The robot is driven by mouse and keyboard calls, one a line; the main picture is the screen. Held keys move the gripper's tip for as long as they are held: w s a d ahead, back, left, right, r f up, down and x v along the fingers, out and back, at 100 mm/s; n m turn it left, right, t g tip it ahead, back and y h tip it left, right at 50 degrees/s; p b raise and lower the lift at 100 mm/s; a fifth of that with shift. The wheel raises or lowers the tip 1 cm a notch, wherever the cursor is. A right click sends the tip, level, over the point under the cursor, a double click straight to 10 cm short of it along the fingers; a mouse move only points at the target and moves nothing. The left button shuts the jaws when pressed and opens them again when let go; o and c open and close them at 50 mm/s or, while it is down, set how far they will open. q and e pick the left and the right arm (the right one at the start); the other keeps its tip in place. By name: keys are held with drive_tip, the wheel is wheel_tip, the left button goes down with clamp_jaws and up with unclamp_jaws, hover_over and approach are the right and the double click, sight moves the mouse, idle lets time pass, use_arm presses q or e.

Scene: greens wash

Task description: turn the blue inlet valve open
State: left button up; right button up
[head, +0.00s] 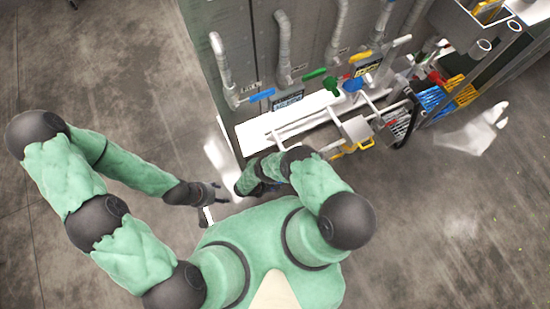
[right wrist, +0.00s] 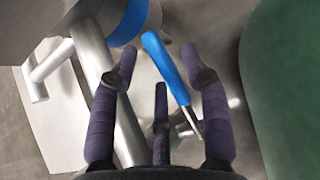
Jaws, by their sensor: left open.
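A blue lever handle (head: 262,95) sits on the leftmost vertical pipe of the metal rack in the head view. In the right wrist view a blue lever (right wrist: 166,68) with a metal shank runs between my fingers. I cannot tell whether these are the same lever or whether the fingers touch it. My right gripper (right wrist: 162,75) has its dark fingers spread and is not closed around the lever. In the head view my right forearm hides most of it. My left gripper (head: 213,200) is open and empty over the floor, left of the right arm.
A green handle (head: 315,73) and a yellow handle (head: 360,57) are on neighbouring pipes. A white shelf (head: 290,121) runs along the rack's front. Blue and yellow crates (head: 432,98) stand at the right. A metal pipe (right wrist: 94,55) is close to my right fingers. Open floor lies left.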

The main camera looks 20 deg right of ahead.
drive_tip(key=v, duration=0.7)
drive_tip(key=shift+a+r, duration=0.15)
drive_tip(key=shift+r, duration=0.05)
idle(0.4)
